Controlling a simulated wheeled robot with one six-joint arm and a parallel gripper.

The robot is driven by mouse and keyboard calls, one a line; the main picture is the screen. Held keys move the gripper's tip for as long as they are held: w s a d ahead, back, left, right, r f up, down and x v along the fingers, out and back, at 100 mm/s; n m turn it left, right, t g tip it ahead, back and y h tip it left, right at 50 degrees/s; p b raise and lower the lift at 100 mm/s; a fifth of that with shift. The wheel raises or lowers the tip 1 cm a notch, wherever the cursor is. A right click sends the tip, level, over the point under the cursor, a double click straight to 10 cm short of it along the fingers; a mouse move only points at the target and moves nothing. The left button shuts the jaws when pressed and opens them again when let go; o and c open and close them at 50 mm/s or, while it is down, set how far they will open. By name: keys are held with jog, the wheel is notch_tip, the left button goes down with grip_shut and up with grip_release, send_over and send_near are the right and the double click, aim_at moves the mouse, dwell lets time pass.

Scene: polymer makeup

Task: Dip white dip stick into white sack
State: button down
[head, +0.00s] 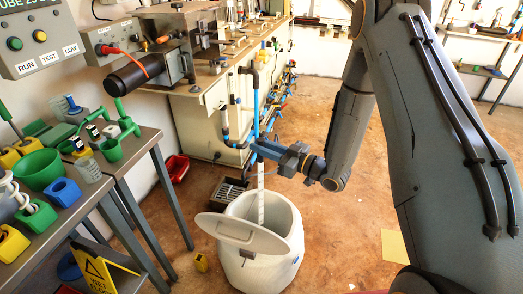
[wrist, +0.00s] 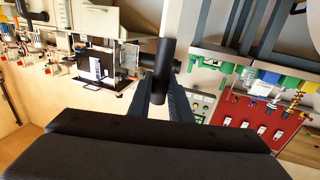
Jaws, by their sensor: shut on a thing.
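The white dip stick (head: 261,205) hangs close to upright below my gripper (head: 257,149) in the head view. My gripper has blue fingers and is shut on the stick's upper part. In the wrist view, a dark upright cylinder (wrist: 161,65) shows at the fingertips of my gripper (wrist: 163,95). The white sack (head: 268,268) stands on the floor below, round and open at the top. A pale oval lid (head: 240,232) leans across its front. The stick's lower end overlaps the sack's mouth; its exact depth is hidden.
A side table (head: 135,150) with green, blue and yellow containers stands at left. A workbench (head: 215,85) with pipes runs behind the sack. A yellow warning sign (head: 100,272) and a red tray (head: 177,167) are on the floor. Floor at right is mostly clear.

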notch_tip(320, 180, up, 15)
jog(key=p, duration=0.9)
dwell(0.4)
